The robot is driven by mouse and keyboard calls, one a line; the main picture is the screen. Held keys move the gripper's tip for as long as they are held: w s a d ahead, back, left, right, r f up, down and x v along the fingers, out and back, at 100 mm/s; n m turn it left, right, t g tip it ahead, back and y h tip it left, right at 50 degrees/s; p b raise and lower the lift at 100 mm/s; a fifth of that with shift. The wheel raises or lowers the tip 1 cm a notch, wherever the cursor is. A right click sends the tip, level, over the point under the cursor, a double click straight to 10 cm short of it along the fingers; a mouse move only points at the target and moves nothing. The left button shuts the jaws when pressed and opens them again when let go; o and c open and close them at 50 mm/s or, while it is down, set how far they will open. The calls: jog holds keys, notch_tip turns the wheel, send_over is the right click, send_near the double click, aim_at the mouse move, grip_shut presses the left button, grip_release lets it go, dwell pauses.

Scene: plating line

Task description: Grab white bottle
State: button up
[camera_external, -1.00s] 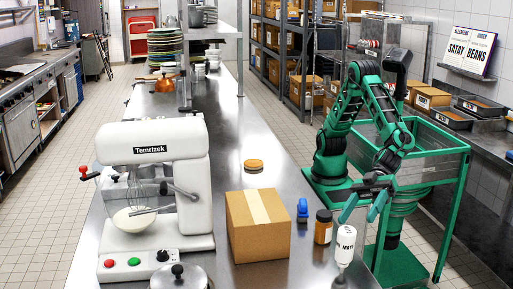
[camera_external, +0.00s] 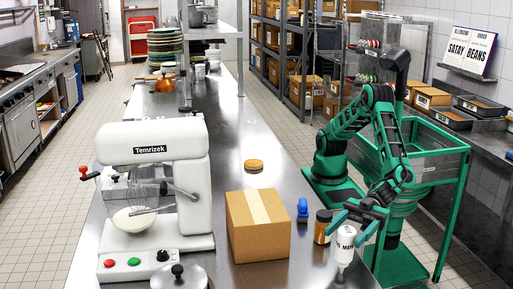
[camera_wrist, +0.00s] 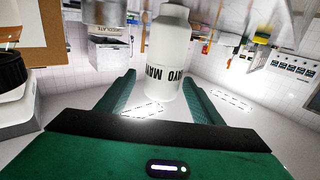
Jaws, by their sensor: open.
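The white bottle (camera_external: 345,244), marked with dark MAYO lettering, stands on the steel counter at the lower right in the external view. In the wrist view the white bottle (camera_wrist: 168,60) is between the two green fingers, toward their tips. My gripper (camera_external: 354,228) is at the bottle's upper part with a finger to each side. In the wrist view my gripper (camera_wrist: 160,92) is open, and a gap shows between the left finger and the bottle. Whether the right finger touches the bottle I cannot tell.
An amber jar with a dark lid (camera_external: 323,227) stands close left of the bottle. A blue item (camera_external: 302,209) and a cardboard box (camera_external: 258,238) are farther left. A white mixer (camera_external: 155,190) fills the left of the counter (camera_external: 222,140). The counter's right edge is near the bottle.

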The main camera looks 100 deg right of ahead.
aim_at(342, 237)
jog(key=shift+x, duration=2.25)
jog(key=shift+r, duration=0.2)
jog(key=c, duration=0.8)
